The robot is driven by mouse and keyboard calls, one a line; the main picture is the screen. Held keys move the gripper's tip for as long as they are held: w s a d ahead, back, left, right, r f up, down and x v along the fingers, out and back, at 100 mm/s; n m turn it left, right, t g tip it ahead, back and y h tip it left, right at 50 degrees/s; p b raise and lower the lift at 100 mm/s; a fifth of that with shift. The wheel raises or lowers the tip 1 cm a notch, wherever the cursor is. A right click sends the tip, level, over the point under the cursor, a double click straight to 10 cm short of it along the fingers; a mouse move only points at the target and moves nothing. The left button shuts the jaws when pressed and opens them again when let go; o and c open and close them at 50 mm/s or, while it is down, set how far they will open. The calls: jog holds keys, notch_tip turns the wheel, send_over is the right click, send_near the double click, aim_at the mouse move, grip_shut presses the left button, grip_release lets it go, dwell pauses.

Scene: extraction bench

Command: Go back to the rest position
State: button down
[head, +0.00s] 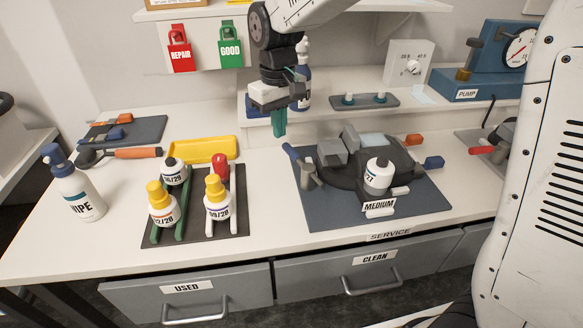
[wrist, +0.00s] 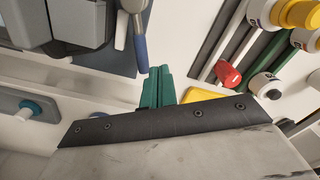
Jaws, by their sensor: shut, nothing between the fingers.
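My gripper (head: 280,122) hangs from the arm above the middle of the bench in the head view, with its green fingers pointing down. The fingers are together and hold nothing. In the wrist view the closed green fingers (wrist: 158,86) show at the centre, over bare white bench top. The gripper is apart from the bottle rack to its left and the dark mat to its right.
A dark rack (head: 240,210) with several bottles stands left, beside a yellow tray (head: 205,149). The blue mat (head: 310,213) carries a machine and a white bottle (head: 378,177). A shelf (head: 262,120) runs behind, holding a bottle (head: 304,90) close behind the gripper.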

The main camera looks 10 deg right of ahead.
dwell(0.3)
jog(key=s+d+r+m, duration=0.1)
jog(key=s+d+m, duration=0.1)
jog(key=s+d, duration=0.3)
jog(key=s+d+r+m+t, duration=0.1)
jog(key=s+d, duration=0.5)
jog(key=s, duration=0.8)
jog(key=s+d+r+m, duration=0.2)
jog(key=s+d, duration=0.4)
jog(key=s, duration=0.3)
jog(key=shift+s+d+r+m, duration=0.15)
jog(key=shift+s+r+m, duration=0.15)
jog(key=shift+r, duration=0.15)
dwell(0.5)
